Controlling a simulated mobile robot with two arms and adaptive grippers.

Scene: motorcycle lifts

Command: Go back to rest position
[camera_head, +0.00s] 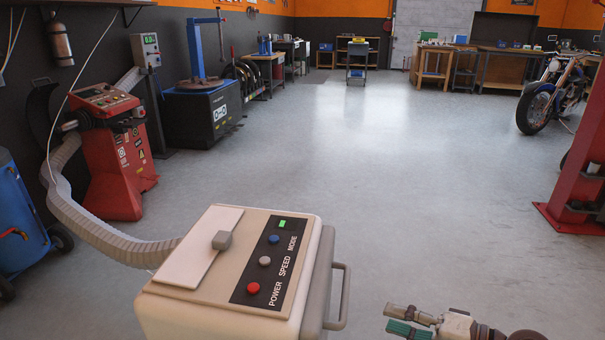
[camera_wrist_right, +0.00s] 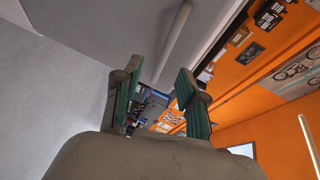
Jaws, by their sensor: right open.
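My right gripper (camera_head: 400,322) comes in at the bottom right of the head view, with green pads on its fingers. It is to the right of the machine's handle, apart from it. In the right wrist view my right gripper (camera_wrist_right: 158,95) has its two fingers spread with nothing between them. The wrist view looks past the fingers at a wall and ceiling. My left gripper is not in the head view.
A white machine (camera_head: 225,270) with a POWER, SPEED and MODE panel stands close in front, its grey handle (camera_head: 340,297) on the right side. A ribbed hose (camera_head: 90,230) runs left from it. A red lift post (camera_head: 580,180) stands at right. The middle floor is clear.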

